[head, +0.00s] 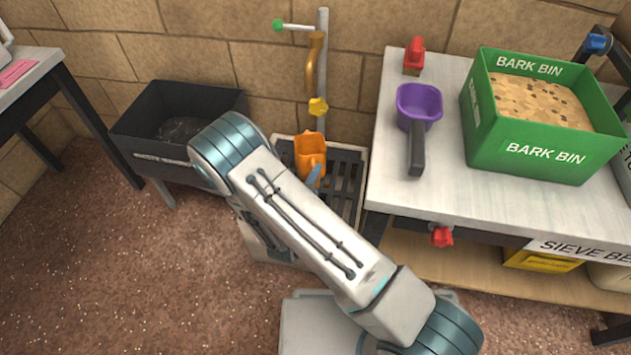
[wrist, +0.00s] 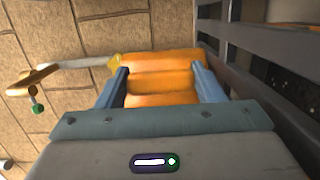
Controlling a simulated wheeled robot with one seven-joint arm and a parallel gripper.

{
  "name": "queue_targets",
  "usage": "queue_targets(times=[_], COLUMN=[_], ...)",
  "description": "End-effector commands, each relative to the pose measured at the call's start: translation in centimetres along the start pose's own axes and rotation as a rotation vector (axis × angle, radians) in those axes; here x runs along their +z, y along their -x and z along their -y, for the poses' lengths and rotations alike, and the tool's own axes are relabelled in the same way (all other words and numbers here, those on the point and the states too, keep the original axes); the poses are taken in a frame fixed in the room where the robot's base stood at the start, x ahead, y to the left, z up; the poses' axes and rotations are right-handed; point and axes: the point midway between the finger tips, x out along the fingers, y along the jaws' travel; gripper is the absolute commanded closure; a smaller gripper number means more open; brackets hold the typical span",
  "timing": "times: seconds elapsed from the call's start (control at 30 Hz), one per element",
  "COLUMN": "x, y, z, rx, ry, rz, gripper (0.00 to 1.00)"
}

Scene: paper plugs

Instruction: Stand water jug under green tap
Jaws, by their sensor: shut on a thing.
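The orange water jug (head: 310,148) is over the slatted drain grate by the wall, below the standpipe; whether its base touches the slats is hidden. My gripper (head: 314,175) is shut on the jug, with a blue finger on each side of the orange body in the wrist view (wrist: 160,62). The green tap (head: 278,26) has a green knob high on the grey standpipe, with a brass spout (head: 312,62) hanging down. A yellow knob (head: 318,107) sits lower on the pipe, just above the jug. The green knob (wrist: 38,108) also shows at left in the wrist view.
A black trough (head: 170,105) stands left of the grate (head: 346,190). To the right, a bench (head: 400,205) holds a purple scoop (head: 418,103), a red tap (head: 414,56) and a green bark bin (head: 535,150). The bench edge is close beside the grate.

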Motion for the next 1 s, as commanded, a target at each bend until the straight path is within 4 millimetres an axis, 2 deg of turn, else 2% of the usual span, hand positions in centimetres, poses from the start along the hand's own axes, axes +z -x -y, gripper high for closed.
queue_targets(times=[0.07,0.1,0.17,0.2,0.57,0.67,1.0], x=[0.0,0.0,0.0,0.0,0.0,-0.1,-0.1], y=[0.0,0.0,0.0,0.0,0.0,1.6,8.9], z=[0.3,0.4,0.2,0.2,-0.3,-0.2,-0.2], rx=[0.001,0.000,0.000,0.000,0.000,-0.003,-0.002], ry=[0.000,0.000,0.000,0.000,0.000,0.001,0.003], rz=[0.000,0.000,0.000,0.000,0.000,-0.003,-0.004], gripper=[0.61,0.36,0.19,0.17,0.17,0.17,0.17])
